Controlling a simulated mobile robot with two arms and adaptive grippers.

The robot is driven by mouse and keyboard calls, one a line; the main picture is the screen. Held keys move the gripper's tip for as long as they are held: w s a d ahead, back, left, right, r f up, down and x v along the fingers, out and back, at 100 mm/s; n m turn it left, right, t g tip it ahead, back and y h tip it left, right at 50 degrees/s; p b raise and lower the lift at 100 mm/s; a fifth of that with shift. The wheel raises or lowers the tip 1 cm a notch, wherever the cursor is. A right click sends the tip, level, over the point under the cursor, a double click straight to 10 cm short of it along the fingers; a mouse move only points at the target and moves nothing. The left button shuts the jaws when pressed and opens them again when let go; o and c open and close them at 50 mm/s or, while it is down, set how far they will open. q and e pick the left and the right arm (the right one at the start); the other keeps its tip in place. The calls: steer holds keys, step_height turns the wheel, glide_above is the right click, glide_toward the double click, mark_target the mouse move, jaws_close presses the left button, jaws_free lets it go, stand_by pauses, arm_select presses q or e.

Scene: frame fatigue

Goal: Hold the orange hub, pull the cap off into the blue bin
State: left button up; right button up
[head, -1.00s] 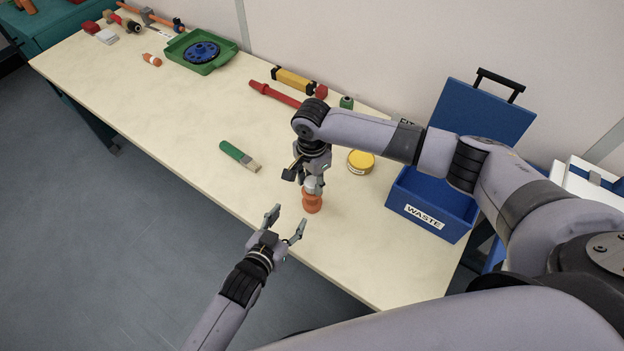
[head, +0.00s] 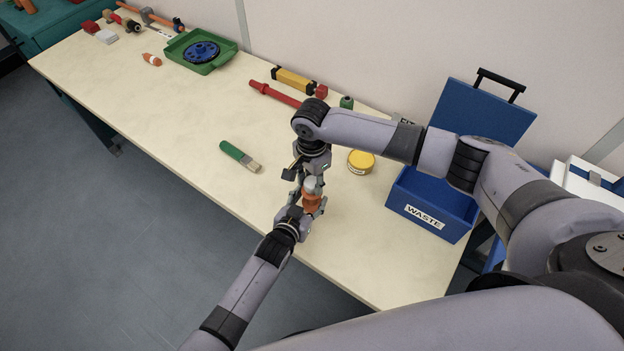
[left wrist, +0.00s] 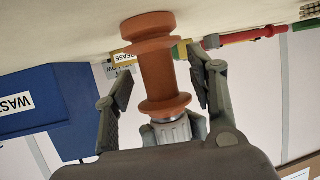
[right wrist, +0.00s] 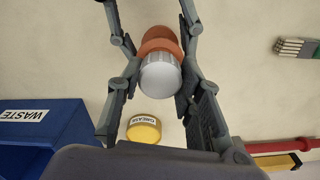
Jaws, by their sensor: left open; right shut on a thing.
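The orange hub (head: 311,202) stands upright on the table near its front edge. It is spool-shaped in the left wrist view (left wrist: 157,70). A silver-grey cap (right wrist: 160,78) sits on top of the hub. My right gripper (head: 312,182) reaches down from above and is shut on the cap. My left gripper (left wrist: 160,75) is open, with one finger on each side of the hub's narrow middle and gaps visible. The blue bin (head: 432,205), labelled WASTE, stands to the right with its lid up; its inside is partly hidden by my right arm.
A yellow grease tin (head: 360,161) stands between the hub and the bin. A green-handled brush (head: 240,156) lies to the left. A red tool (head: 275,95) and a yellow block (head: 294,80) lie at the back. A green tray (head: 203,52) is far left.

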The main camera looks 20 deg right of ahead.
arm_select(q)
steer(key=shift+x, duration=0.75)
steer(key=shift+c, duration=0.3)
steer(key=shift+s+d, duration=0.1)
steer(key=c, duration=1.1)
arm_select(e)
steer(key=shift+a, duration=0.1)
arm_select(q)
jaws_close()
steer(key=shift+s+d, duration=0.1)
arm_select(e)
steer(key=shift+w, duration=0.1)
arm_select(q)
steer(key=o, duration=1.2)
jaws_free()
steer(key=shift+c, duration=0.2)
steer(key=shift+a, duration=0.2)
